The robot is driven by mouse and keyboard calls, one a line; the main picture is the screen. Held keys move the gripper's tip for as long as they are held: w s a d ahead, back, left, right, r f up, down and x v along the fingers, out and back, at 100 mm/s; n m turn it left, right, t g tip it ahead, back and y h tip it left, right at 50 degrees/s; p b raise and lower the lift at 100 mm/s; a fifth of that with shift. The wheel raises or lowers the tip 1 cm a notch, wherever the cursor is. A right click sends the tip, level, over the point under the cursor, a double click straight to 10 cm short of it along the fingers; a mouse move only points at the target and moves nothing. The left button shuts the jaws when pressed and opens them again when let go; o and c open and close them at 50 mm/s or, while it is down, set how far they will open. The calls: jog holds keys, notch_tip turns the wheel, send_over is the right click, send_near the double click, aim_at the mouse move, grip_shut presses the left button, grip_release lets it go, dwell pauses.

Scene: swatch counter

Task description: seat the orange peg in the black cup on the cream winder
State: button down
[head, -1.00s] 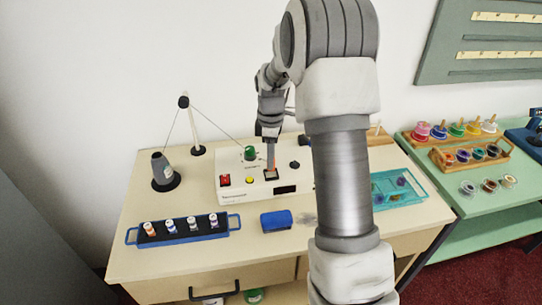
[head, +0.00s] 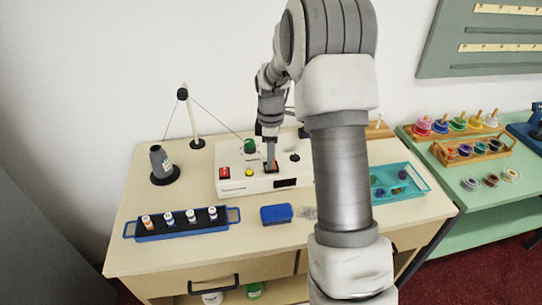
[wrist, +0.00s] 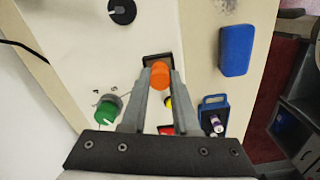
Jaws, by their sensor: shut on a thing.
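The cream winder (head: 240,184) stands on the table with a black square cup (head: 275,170) on its top. My gripper (head: 270,162) reaches down to the cup from above. In the wrist view, my gripper (wrist: 160,76) is shut on the orange peg (wrist: 160,74), whose round top shows between the fingertips. The black cup (wrist: 149,61) shows just beyond the peg, partly hidden by it and the fingers. The peg's lower end is hidden, so I cannot tell how deep it is in the cup.
A green knob (head: 250,146), red switch (head: 224,173) and yellow button (head: 249,173) sit on the winder. A grey thread cone (head: 161,160) stands left, a blue rack of spools (head: 182,232) and blue block (head: 276,214) in front. A teal tray (head: 407,192) lies right.

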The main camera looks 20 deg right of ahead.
jog(key=c, duration=0.6)
grip_release()
notch_tip(320, 180, up, 17)
jog(key=shift+r+p, duration=0.2)
jog(key=shift+p, duration=0.45)
